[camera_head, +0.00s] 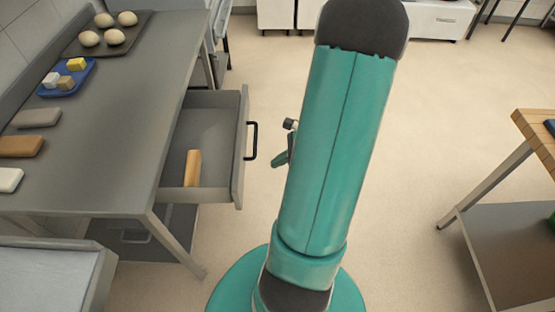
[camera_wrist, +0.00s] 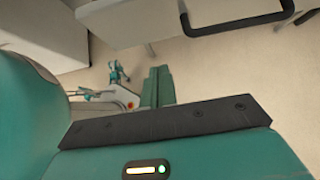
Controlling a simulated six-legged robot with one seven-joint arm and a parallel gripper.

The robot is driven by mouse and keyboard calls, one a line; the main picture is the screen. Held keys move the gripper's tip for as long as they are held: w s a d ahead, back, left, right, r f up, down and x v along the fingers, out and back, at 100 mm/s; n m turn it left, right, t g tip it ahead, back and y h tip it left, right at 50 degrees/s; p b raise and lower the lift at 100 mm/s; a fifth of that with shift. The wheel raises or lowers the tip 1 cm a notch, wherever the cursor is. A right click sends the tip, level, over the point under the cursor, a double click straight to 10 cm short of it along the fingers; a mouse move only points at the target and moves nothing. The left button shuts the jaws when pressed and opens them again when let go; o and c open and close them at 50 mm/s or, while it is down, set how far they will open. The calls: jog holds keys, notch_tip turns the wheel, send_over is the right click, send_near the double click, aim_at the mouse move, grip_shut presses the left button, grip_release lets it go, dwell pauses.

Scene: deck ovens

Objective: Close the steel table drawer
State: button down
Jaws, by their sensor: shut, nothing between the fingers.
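The steel table (camera_head: 150,95) stands at the left in the head view. Its drawer (camera_head: 237,150) is pulled out to the right, with an open top and a tan wooden piece (camera_head: 193,168) inside. The black bar handle (camera_head: 252,140) is on the drawer's front face. In the wrist view the drawer (camera_wrist: 125,22) and its handle (camera_wrist: 240,22) show along the top. My gripper (camera_wrist: 157,74) is shut and empty, apart from the handle. In the head view my arm hides most of it; a small teal and dark part shows right of the handle.
On the tabletop are a dark tray (camera_head: 73,46) with several dough balls, a blue tray (camera_head: 45,91) with small blocks, and several flat blocks along the left. A wood-topped table (camera_head: 538,132) stands at the right. The floor between the tables is clear.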

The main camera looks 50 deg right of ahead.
aim_at(243, 175)
jog(key=w+a+f, duration=0.1)
jog(key=w, duration=0.1)
jog(key=w+a+f, duration=0.1)
jog(key=w+a, duration=0.1)
jog(key=w+a+f, duration=0.1)
jog(key=w+f, duration=0.1)
jog(key=shift+a, duration=0.3)
jog(key=shift+w+a+f, duration=0.1)
jog(key=shift+w+a, duration=0.15)
jog(key=shift+w, duration=0.05)
jog(key=shift+w, duration=0.1)
